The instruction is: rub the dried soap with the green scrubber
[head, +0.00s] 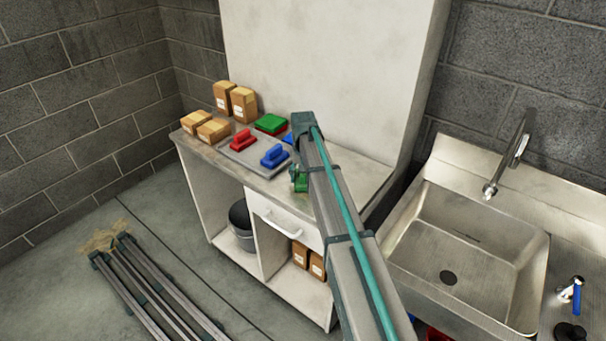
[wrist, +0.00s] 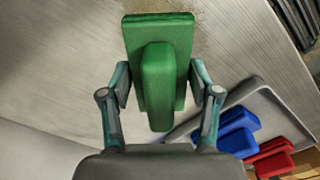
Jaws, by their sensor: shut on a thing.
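The green scrubber (wrist: 158,80) is a flat green pad with a raised green handle block. My gripper (wrist: 159,88) is shut on this handle, with one finger on each side. In the head view the scrubber (head: 299,181) shows at the end of my arm, by the front part of the counter; my arm hides most of my gripper there. A faint brownish, speckled patch, seemingly the dried soap (wrist: 203,22), lies on the counter by the far end of the pad in the wrist view. The pad may cover part of it. I cannot tell whether the pad touches the counter.
A grey tray (head: 233,153) on the counter (head: 262,184) holds a red scrubber (head: 239,142) and blue scrubber (head: 274,156). A green-and-red item (head: 270,124) lies behind. Cardboard boxes (head: 243,104) stand at the left end. A steel sink (head: 460,245) is to the right.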

